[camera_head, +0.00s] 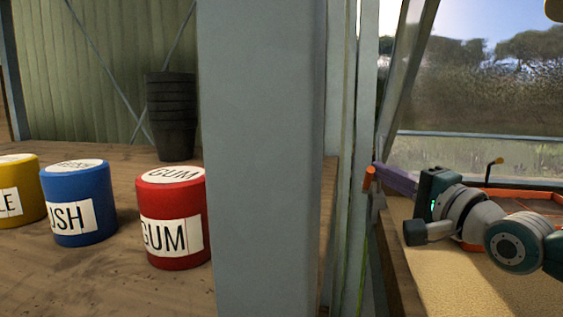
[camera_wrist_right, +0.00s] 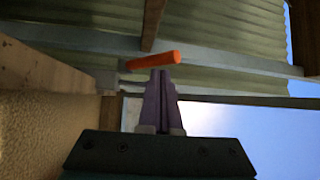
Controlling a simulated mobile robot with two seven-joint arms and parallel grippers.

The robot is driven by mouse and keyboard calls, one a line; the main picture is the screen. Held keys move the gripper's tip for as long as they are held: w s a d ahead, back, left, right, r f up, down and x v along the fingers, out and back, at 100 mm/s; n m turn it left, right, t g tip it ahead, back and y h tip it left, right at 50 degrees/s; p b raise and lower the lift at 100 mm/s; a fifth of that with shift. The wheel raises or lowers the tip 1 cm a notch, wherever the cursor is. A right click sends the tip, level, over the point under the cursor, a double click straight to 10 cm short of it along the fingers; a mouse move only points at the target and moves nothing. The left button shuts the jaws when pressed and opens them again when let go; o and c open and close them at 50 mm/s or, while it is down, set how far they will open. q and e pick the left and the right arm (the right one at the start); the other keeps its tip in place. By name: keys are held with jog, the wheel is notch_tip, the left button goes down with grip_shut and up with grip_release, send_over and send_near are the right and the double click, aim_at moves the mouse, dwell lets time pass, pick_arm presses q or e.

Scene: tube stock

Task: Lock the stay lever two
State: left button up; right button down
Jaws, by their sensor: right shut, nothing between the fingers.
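An orange bar (camera_head: 369,178), which looks like a lever handle, is by the window post in the head view. It also shows in the right wrist view (camera_wrist_right: 153,60), lying across just beyond my fingertips. My right gripper (camera_head: 378,169) has purple fingers, shut and empty, with tips close to the bar. In the wrist view the fingertips (camera_wrist_right: 160,73) appear to meet the bar's lower edge; I cannot tell whether they touch. No label shows which lever is number two. The bar's mounting is mostly hidden. My left gripper is not in view.
A grey post (camera_head: 262,150) blocks the middle of the head view. A wooden bench on the left holds red (camera_head: 173,235), blue (camera_head: 78,205) and yellow (camera_head: 15,190) tins and stacked black pots (camera_head: 171,115). An orange frame (camera_head: 520,193) and a dark lever with an orange-yellow knob (camera_head: 498,161) are behind my right arm.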

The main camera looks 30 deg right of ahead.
jog(key=shift+s, duration=0.25)
jog(key=s+p, duration=0.1)
jog(key=s, duration=0.5)
jog(key=s+f+p, duration=0.1)
jog(key=s, duration=0.2)
jog(key=shift+a+f+p, duration=0.1)
jog(key=shift+a+p, duration=0.2)
jog(key=shift+p, duration=0.05)
jog(key=shift+s, duration=0.4)
